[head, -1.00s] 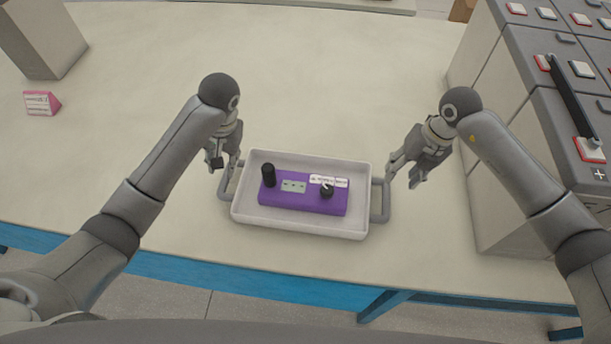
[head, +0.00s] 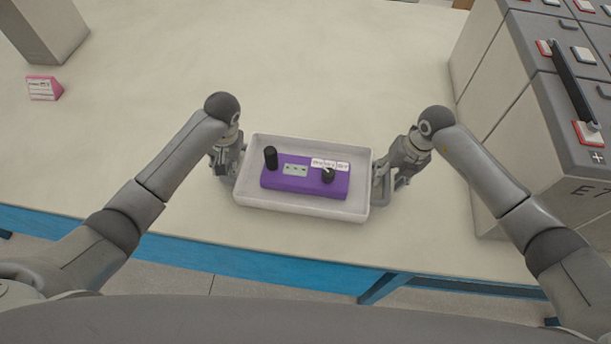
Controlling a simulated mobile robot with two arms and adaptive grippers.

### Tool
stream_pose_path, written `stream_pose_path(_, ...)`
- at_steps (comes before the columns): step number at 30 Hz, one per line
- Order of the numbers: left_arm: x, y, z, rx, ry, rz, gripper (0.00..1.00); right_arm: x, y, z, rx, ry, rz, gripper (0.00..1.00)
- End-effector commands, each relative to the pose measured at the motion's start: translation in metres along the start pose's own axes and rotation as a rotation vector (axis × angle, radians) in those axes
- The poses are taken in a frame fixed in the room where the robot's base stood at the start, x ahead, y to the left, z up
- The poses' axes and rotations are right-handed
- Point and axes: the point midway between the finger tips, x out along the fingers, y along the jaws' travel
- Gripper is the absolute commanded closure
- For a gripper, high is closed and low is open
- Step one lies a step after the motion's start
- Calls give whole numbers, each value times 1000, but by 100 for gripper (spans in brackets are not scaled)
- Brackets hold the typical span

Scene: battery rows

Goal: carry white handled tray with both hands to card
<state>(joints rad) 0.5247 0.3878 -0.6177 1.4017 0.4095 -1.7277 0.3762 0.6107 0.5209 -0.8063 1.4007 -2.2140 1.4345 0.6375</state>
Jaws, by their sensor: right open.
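The white handled tray (head: 301,209) sits on the table near its front edge. A purple box (head: 305,187) with black knobs and a small label lies in it. My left gripper (head: 229,167) is at the tray's left handle, which it mostly hides; whether its fingers are closed does not show. My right gripper (head: 385,180) is open at the right handle (head: 387,196), its fingers overlapping the handle in the picture. A small pink card stand (head: 43,88) with white print stands at the far left of the table.
A grey block (head: 45,35) stands at the back left. Large battery cases (head: 500,110) with red and white terminals and a black bar fill the right side, close to my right arm. The table (head: 300,75) is clear behind the tray and towards the pink card.

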Motion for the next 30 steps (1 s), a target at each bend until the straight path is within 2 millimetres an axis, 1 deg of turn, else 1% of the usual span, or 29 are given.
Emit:
stream_pose_path(1,6,0,0,0,-1,0,70,6,1,0,1,2,1,56)
stream_pose_path(3,11,0,0,0,-1,0,70,11,0,0,0,0,0,56)
stream_pose_path(6,16,0,0,0,1,1,70,16,0,0,-1,-1,0,56)
stream_pose_path(15,18,0,0,0,1,1,70,18,0,0,-1,-1,0,56)
stream_pose_path(17,18,0,0,0,1,1,76,18,0,0,-1,-1,0,62)
stream_pose_path(22,17,0,0,0,1,1,98,17,0,0,-1,-1,0,84)
stream_pose_path(23,17,0,0,0,1,1,100,17,0,0,-1,-1,0,88)
stream_pose_path(24,17,0,0,0,1,1,100,17,0,0,-1,-1,0,93)
stream_pose_path(26,17,0,0,0,1,1,100,17,0,0,-1,-1,0,100)
stream_pose_path(30,17,0,0,0,1,1,100,17,0,0,-1,-1,0,100)
